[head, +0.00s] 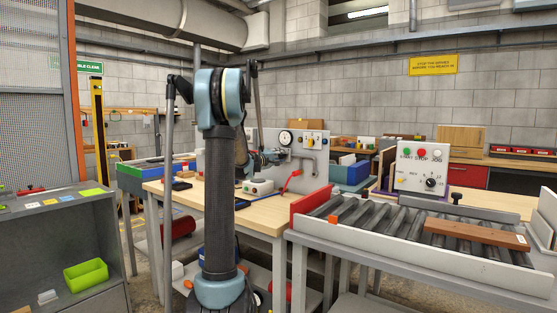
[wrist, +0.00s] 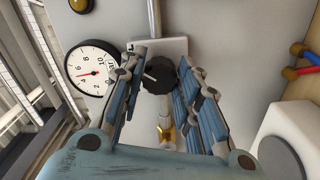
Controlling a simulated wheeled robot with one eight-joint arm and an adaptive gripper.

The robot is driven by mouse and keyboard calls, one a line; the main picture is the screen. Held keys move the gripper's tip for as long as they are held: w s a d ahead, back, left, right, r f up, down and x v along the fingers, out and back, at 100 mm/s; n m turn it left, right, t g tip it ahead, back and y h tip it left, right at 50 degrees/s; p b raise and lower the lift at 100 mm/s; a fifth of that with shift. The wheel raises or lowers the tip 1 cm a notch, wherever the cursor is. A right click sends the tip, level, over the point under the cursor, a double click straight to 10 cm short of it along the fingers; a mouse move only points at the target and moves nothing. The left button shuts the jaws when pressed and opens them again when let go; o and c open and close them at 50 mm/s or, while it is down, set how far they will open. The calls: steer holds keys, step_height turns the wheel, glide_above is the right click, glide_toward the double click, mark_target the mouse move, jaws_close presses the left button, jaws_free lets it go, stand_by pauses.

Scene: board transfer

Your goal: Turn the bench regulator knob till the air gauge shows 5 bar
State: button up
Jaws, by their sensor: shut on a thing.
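The black regulator knob (wrist: 160,75) with a pale pointer line sits on a grey plate in the wrist view. My gripper (wrist: 163,66) is shut on it, with one blue-padded finger on each side. The round white air gauge (wrist: 93,68) is left of the knob; its red needle points left and slightly down in the picture. Its tilted figures are too small for me to read the pressure surely. In the head view the gauge (head: 286,138) is on the bench panel, and my gripper (head: 281,156) is just below it. The knob is hidden there.
The wooden bench (head: 270,219) carries a small button box (head: 258,187) and a red-handled lever (head: 291,181). A roller conveyor (head: 383,222) with a brown board (head: 474,232) stands at the right. A brass fitting (wrist: 166,131) is below the knob.

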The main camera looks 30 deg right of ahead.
steer(key=shift+f, duration=0.1)
steer(key=o, duration=1.1)
steer(key=shift+c, duration=0.2)
steer(key=v, duration=1.2)
steer(key=shift+f, duration=0.1)
